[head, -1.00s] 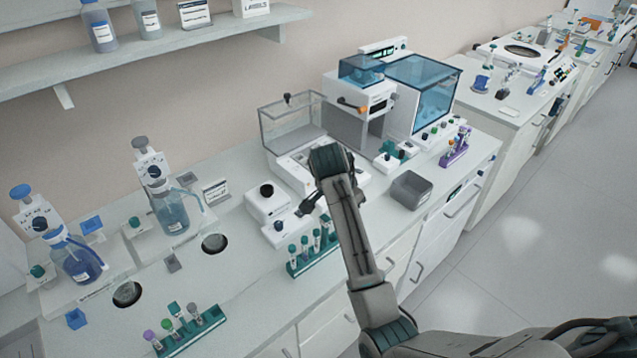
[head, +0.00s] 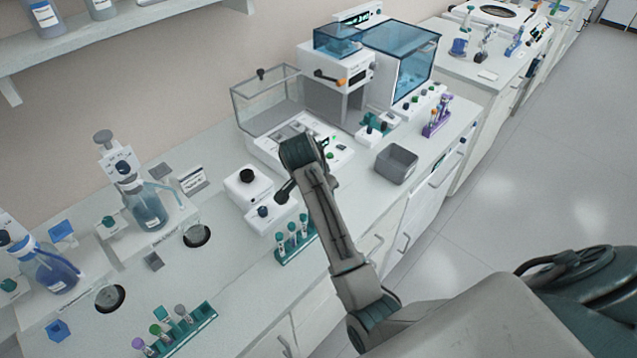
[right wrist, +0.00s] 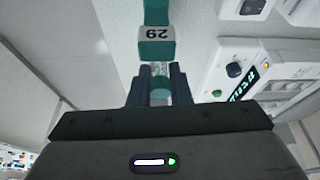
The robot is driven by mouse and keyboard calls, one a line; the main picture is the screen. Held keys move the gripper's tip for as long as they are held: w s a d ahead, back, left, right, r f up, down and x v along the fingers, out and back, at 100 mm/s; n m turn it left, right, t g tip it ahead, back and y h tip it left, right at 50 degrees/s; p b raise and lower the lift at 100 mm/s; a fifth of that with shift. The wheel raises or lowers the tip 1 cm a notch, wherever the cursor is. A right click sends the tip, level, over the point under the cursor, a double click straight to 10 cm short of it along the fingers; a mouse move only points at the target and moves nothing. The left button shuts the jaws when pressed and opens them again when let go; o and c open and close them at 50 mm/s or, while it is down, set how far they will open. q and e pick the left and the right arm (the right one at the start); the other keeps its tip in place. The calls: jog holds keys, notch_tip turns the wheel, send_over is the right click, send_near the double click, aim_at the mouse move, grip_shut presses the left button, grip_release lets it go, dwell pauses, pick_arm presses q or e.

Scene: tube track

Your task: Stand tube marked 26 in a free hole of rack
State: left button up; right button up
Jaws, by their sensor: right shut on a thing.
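My right gripper (right wrist: 160,88) is shut on a tube (right wrist: 160,70) in the right wrist view. A teal tag (right wrist: 156,45) on it carries two dark digits that look like 29 in the picture; their orientation leaves the number unsure. In the head view my right arm hides the held tube, and the right gripper (head: 285,190) shows only partly, near a small white device. A teal rack (head: 284,261) with several tubes stands at the bench's front edge, partly behind my arm. Another teal rack (head: 198,332) with several tubes lies further left. My left gripper is out of view.
A purple rack (head: 437,129) with tubes and a grey bin (head: 397,164) stand to the right. A glass-sided balance (head: 268,100) and a white device (head: 248,185) stand behind the gripper. Bottles on pumps (head: 145,208) are at left. Bench between the teal racks is clear.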

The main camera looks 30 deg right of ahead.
jog(key=shift+f, duration=0.1)
jog(key=shift+s+a, duration=0.1)
jog(key=shift+s, duration=0.05)
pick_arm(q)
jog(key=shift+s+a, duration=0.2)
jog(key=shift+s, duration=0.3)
pick_arm(e)
jog(key=shift+f, duration=0.1)
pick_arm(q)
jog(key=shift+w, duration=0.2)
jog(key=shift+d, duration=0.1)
pick_arm(e)
jog(key=shift+f, duration=0.25)
jog(key=shift+f, duration=0.35)
jog(key=shift+f, duration=0.25)
jog(key=shift+f, duration=0.2)
dwell(0.5)
jog(key=shift+f, duration=0.35)
